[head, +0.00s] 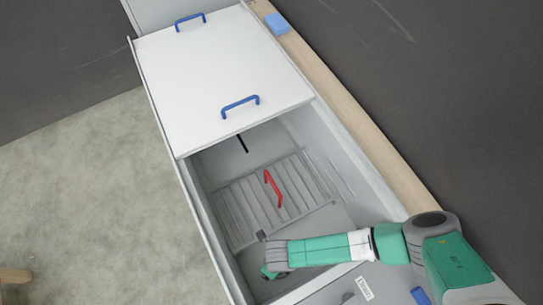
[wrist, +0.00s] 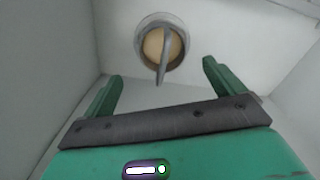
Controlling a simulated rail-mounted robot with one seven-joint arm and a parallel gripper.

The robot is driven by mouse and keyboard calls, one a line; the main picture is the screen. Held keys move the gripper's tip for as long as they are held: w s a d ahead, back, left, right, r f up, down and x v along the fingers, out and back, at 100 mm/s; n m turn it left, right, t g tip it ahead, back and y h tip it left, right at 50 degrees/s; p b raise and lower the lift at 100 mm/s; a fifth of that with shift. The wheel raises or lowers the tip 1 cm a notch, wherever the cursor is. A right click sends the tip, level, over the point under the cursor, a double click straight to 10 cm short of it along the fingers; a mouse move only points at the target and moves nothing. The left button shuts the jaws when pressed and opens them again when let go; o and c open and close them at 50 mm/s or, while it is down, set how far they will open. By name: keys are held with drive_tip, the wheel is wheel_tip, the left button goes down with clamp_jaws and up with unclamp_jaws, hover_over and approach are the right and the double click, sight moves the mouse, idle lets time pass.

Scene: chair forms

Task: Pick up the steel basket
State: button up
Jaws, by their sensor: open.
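In the wrist view a round thing (wrist: 147,43) with a grey metal rim, a tan middle and a grey bar handle lies against pale surfaces. It may be the steel basket; I cannot be sure. My gripper (wrist: 161,72) is open, with its two green fingers apart. The handle's end shows between and beyond the fingertips, and neither finger visibly touches it. In the head view my gripper (head: 268,264) reaches down into the open part of a long grey bin. The round thing is not seen there; my arm and the bin wall may hide it.
The bin's wall (head: 215,240) stands around my gripper. A slatted grey panel with a red handle (head: 272,187) lies inside, beyond it. White lids (head: 210,75) with blue handles cover the far part. A wooden ledge (head: 350,110) holding a blue block (head: 276,23) runs along the right.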

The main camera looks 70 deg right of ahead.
drive_tip(key=shift+s+a, duration=0.1)
wheel_tip(320, 180, down, 3)
drive_tip(key=shift+r, duration=0.2)
drive_tip(key=f, duration=0.1)
drive_tip(key=f+b, duration=0.1)
drive_tip(key=f, duration=0.1)
drive_tip(key=f+b, duration=0.1)
drive_tip(key=f, duration=0.1)
drive_tip(key=shift+d, duration=0.3)
drive_tip(key=c, duration=1.1)
wheel_tip(320, 180, up, 10)
drive_tip(key=p, duration=0.3)
